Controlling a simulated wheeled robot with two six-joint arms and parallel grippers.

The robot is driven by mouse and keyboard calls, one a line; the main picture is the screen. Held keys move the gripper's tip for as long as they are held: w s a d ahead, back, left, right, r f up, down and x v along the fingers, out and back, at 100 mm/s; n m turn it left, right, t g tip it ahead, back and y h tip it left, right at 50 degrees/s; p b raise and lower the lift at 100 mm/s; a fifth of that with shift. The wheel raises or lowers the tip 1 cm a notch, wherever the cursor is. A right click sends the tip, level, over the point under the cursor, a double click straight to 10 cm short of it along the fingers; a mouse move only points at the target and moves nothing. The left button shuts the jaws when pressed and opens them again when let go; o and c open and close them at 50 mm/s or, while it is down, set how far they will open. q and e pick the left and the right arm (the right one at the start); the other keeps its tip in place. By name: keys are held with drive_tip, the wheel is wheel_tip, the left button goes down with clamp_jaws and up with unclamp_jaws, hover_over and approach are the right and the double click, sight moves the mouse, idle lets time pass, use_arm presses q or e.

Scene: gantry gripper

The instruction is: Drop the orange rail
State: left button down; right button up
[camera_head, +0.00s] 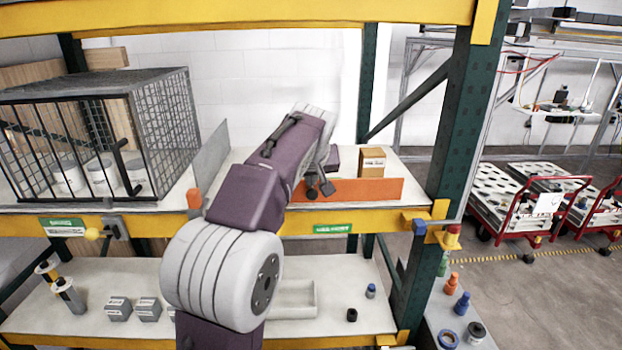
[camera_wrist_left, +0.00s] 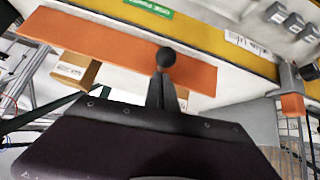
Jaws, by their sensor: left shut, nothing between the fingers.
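The orange rail (camera_head: 372,191) is a long flat strip standing on edge along the front of the upper shelf, right of the grey divider. It also shows in the left wrist view (camera_wrist_left: 105,42). My left gripper (camera_head: 320,190) is in front of the rail's left part, and my arm hides that end in the head view. In the wrist view the gripper (camera_wrist_left: 166,75) is shut, with its fingertips against or just beside a dark round knob (camera_wrist_left: 166,57) in front of the rail. I cannot tell whether they touch. My right gripper is not in view.
A cardboard box (camera_head: 372,162) stands behind the rail. A grey divider (camera_head: 212,152) with an orange block (camera_head: 194,199) and a wire cage (camera_head: 150,130) stand to the left. A green upright (camera_head: 455,125) bounds the right side. The lower shelf (camera_head: 360,270) holds small parts.

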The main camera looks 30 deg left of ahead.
use_arm(q)
drive_tip(key=shift+s, duration=0.25)
drive_tip(key=shift+f, duration=0.1)
drive_tip(key=shift+w+a+f, duration=0.1)
drive_tip(key=shift+w, duration=0.05)
